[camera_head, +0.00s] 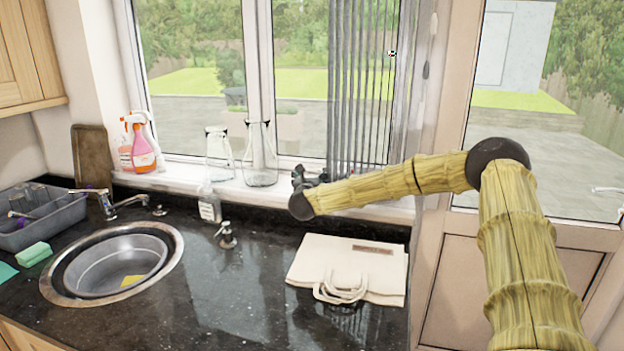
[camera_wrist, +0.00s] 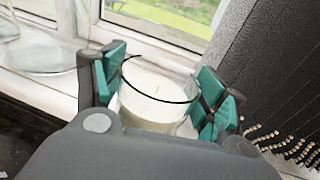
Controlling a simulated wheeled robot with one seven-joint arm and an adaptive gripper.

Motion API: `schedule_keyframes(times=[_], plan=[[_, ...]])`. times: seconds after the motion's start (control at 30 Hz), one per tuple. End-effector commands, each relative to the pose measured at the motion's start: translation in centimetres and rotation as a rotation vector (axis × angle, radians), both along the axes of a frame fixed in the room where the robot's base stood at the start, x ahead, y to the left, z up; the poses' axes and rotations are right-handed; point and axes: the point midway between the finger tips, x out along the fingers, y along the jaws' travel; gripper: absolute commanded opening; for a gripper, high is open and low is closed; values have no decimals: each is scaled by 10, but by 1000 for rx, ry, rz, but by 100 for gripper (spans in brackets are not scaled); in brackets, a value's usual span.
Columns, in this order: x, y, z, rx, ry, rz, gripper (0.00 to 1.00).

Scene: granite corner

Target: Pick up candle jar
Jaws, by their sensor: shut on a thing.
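The candle jar (camera_wrist: 158,104) is a clear glass with white wax and a dark rim line, seen in the wrist view at the window sill. My gripper (camera_wrist: 165,98) has its teal-padded fingers on either side of the jar and is shut on it. The jar looks upright. Whether its base touches the sill is hidden by my gripper's body. In the head view my gripper (camera_head: 303,178) is at the sill in front of the blind, and the jar cannot be made out there.
Two glass carafes (camera_head: 260,155) stand on the sill left of my gripper. A vertical blind (camera_head: 362,85) hangs close on the right. A folded cream bag (camera_head: 345,262) lies on the dark counter below. Spray bottles (camera_head: 142,145) and a sink (camera_head: 112,262) are at the left.

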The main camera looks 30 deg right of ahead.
Motion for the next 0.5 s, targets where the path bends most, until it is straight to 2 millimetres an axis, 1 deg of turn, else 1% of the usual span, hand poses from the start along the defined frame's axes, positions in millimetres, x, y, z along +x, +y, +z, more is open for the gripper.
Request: schedule_keyframes(times=[0.03, 0.43, 0.47, 0.5], plan=[[-2, 0, -10, 3, 12, 0, 36], [-2, 4, -9, 2, 13, 4, 36], [-2, 4, -9, 2, 12, 4, 77], [-2, 4, -9, 1, 11, 5, 84]])
